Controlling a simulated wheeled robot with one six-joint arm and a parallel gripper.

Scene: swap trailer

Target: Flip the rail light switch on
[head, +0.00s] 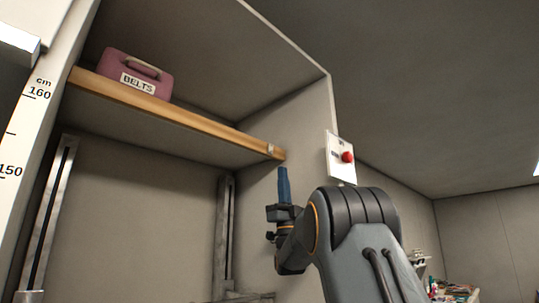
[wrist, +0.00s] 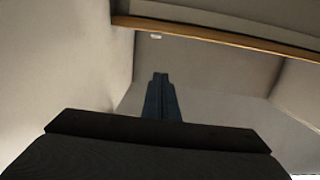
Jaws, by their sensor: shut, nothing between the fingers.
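A white plate (head: 338,160) with a red round knob (head: 348,157) is on the front edge of the cabinet's right wall. It has small dark marks too small to read. A small pale fitting (head: 271,150) sits at the right end of the wooden shelf edge; a small white piece (wrist: 155,36) also shows just under the wood in the wrist view. I cannot tell for sure which is the rail light switch. My gripper (head: 284,170) points up with its blue fingers together and empty, below the shelf's right end, left of and lower than the plate. Its fingers show in the wrist view (wrist: 160,78).
The wood-edged shelf (head: 180,113) is above my gripper and holds a pink BELTS box (head: 135,75). The cabinet's right wall (head: 300,125) is close behind the fingers. Metal uprights (head: 224,235) stand below the shelf. A cluttered surface (head: 455,291) lies far right.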

